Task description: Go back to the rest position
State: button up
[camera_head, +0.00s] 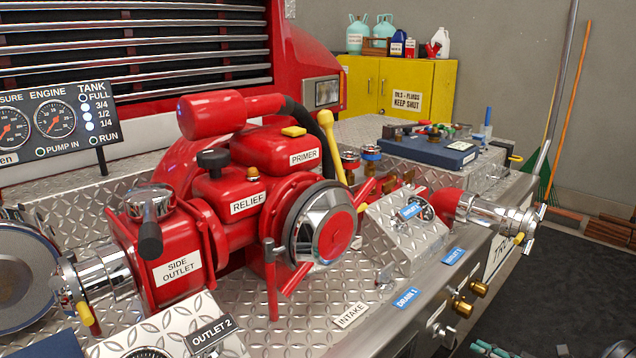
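My gripper is not clearly seen in the head view. The red bumper pump (262,193) stands on the diamond-plate bumper of a red truck. Its labelled parts include the relief housing (229,192), the primer housing (277,150) and the side outlet (165,243). A round chrome intake cap (327,223) faces the front right. A yellow-knobbed lever (331,145) stands up behind it. Small dark and teal parts are cut off by the bottom right edge, and I cannot tell what they are.
A gauge panel (57,121) stands at left. The outlet 2 box (180,330) is at bottom left; another metal box (398,236) is right of the pump. A blue case (430,149) lies behind. A yellow cabinet (401,88) stands at the wall. Dark floor at right is largely clear.

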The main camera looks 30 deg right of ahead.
jog(key=x, duration=0.7)
jog(key=shift+w, duration=0.1)
jog(key=m+p, duration=0.1)
jog(key=m, duration=0.9)
send_near(454, 340)
jog(key=shift+s+d+r, duration=0.1)
jog(key=shift+s+d, duration=0.3)
jog(key=shift+s, duration=0.05)
